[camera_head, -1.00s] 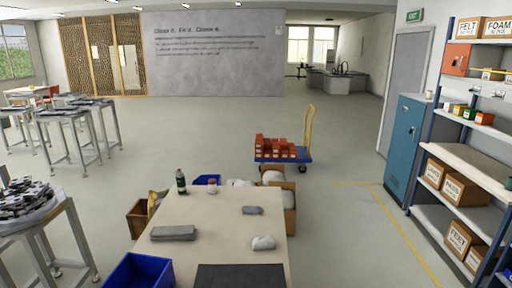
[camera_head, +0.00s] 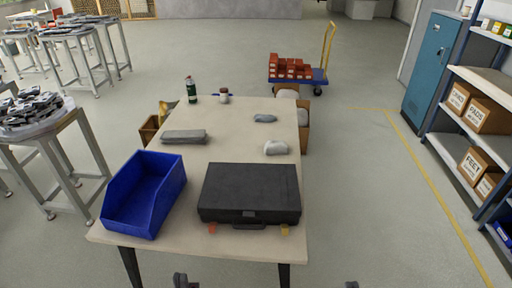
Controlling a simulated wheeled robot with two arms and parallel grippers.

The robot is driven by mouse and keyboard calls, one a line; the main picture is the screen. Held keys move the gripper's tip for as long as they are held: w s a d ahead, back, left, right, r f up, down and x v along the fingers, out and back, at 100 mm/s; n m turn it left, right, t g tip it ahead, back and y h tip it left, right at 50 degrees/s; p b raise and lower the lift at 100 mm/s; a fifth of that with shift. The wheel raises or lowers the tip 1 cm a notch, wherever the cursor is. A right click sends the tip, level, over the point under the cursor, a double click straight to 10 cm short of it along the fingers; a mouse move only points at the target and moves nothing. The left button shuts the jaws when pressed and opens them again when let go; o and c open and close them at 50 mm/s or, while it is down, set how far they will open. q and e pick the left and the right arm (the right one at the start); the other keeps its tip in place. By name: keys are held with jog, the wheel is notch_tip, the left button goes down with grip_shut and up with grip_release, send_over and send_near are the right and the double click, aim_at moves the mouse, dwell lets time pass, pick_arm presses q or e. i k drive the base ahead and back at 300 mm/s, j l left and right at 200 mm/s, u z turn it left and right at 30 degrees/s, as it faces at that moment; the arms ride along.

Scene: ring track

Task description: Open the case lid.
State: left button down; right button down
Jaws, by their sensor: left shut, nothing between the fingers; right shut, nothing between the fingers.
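A black case (camera_head: 250,190) lies flat near the front edge of the beige table (camera_head: 232,130), its lid closed. Its handle faces me, with a red tab (camera_head: 212,229) and a yellow tab (camera_head: 284,230) on either side at the front. My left gripper (camera_head: 184,281) shows at the bottom edge, left of the case and in front of the table. My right gripper (camera_head: 351,284) barely shows at the bottom edge, right of the case. Both are shut, empty and apart from the case.
A blue bin (camera_head: 145,193) stands left of the case. A folded grey cloth (camera_head: 184,136), a bottle (camera_head: 191,90), a jar (camera_head: 224,96), a grey cloth (camera_head: 265,118) and a white lump (camera_head: 276,148) lie farther back. Shelves (camera_head: 480,130) stand at the right; floor between is clear.

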aim_at(245, 190)
jog(key=j+u, duration=0.1)
jog(key=j, duration=0.25)
jog(key=i+j+u, duration=0.1)
jog(key=j, duration=0.3)
jog(key=i+j+u, duration=0.1)
jog(key=j, duration=0.25)
jog(key=i+j+u, duration=0.1)
jog(key=j, duration=0.25)
